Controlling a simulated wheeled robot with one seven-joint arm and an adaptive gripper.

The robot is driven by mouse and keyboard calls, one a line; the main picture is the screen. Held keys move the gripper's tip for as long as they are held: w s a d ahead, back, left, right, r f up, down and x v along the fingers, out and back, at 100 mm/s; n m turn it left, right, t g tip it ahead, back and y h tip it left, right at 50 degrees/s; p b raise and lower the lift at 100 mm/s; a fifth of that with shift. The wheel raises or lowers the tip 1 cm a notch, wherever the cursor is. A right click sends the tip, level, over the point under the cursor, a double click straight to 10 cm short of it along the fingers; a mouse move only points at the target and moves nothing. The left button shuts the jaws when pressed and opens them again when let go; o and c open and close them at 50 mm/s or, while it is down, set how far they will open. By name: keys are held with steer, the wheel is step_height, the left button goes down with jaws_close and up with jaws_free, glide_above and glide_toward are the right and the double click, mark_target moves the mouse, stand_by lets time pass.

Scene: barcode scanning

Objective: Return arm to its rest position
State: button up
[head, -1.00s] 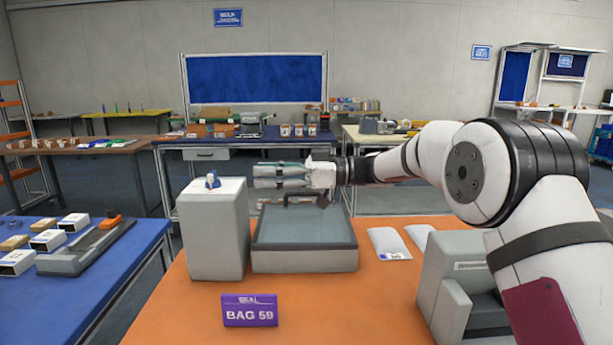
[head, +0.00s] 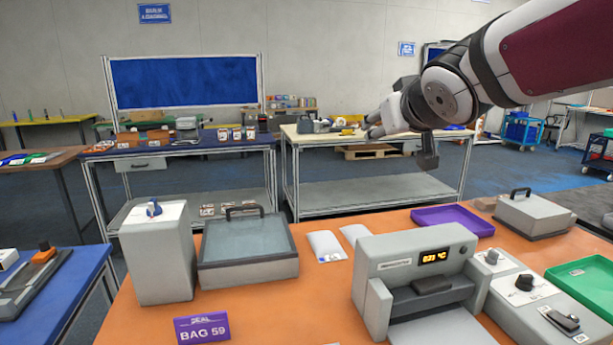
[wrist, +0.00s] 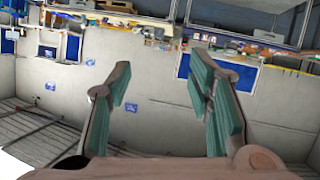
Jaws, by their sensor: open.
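My arm (head: 545,55) enters from the top right of the head view and bends back over the far side of the orange table. My gripper (head: 372,126) shows small and partly hidden at the end of it, raised above the table top. In the wrist view my gripper (wrist: 160,78) is open, with its two green-padded fingers wide apart and nothing between them. The wrist camera sees the room upside down, with wall and tables beyond the fingers.
The orange table (head: 265,310) holds a grey block (head: 160,255), a lidded grey tray (head: 250,250), a sealing machine (head: 415,270), a purple tray (head: 452,218) and a green tray (head: 590,285). A back table (head: 380,190) stands behind. Air above the orange table's left half is clear.

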steer(key=s+d+f+m+g+p, duration=0.1)
steer(key=s+f+g, duration=0.2)
steer(key=s, duration=0.8)
steer(key=s+d+f+m+g+p, duration=0.1)
steer(key=s+d+f+g, duration=0.1)
steer(key=s+f, duration=0.5)
steer(key=s+d+f+g+p, duration=0.1)
steer(key=s+f+g, duration=0.3)
steer(key=s, duration=1.2)
steer(key=shift+s+d+f+m+h, duration=0.3)
steer(key=shift+d+f+m+h, duration=0.1)
steer(key=shift+f, duration=0.1)
